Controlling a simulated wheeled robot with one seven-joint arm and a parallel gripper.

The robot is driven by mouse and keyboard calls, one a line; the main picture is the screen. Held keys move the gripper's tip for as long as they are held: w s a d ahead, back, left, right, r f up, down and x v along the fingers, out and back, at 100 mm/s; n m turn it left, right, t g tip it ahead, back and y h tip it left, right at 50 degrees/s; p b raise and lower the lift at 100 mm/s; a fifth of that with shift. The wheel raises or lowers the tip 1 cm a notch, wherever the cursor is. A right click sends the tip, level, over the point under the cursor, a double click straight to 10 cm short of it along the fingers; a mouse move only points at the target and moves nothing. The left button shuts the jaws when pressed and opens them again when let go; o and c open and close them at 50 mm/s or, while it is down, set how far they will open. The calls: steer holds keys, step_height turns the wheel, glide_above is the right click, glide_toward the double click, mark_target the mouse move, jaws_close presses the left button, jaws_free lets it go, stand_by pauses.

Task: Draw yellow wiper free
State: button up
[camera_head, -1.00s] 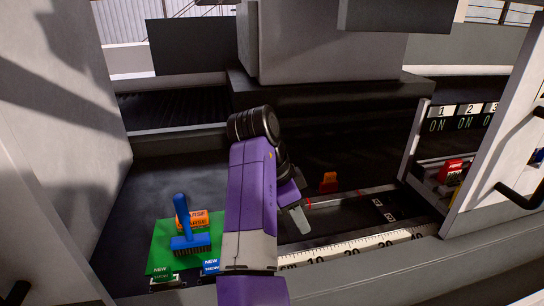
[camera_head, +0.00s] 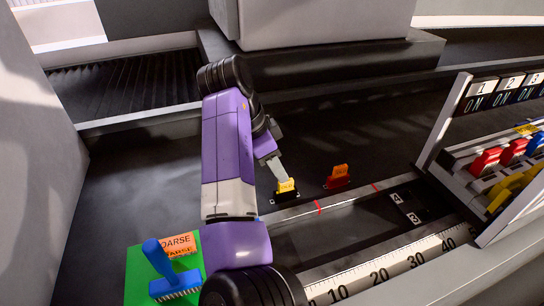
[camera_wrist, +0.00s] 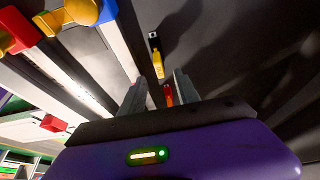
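The yellow wiper (camera_head: 286,187) stands upright in a dark holder on the black bed, left of an orange-red piece (camera_head: 338,178) on the same strip. My gripper (camera_head: 279,168) reaches down from behind and left, its visible finger close above the yellow wiper; I cannot tell whether it touches. In the wrist view my gripper (camera_wrist: 158,92) has two fingers spread apart. A yellow piece (camera_wrist: 158,63) lies beyond the tips, and an orange-red piece (camera_wrist: 168,95) shows between them, apparently farther off, not held.
A green mat (camera_head: 138,274) with a blue brush (camera_head: 164,268) and orange COARSE labels lies at the front left. A ruler (camera_head: 390,264) runs along the front. A panel with numbered ON labels and red and blue levers (camera_head: 486,160) stands right. A large grey block (camera_head: 318,22) is behind.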

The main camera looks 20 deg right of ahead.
mark_target(286, 189)
steer(key=shift+p+x, duration=0.45)
steer(key=shift+x, duration=2.95)
steer(key=shift+s, duration=0.1)
jaws_close()
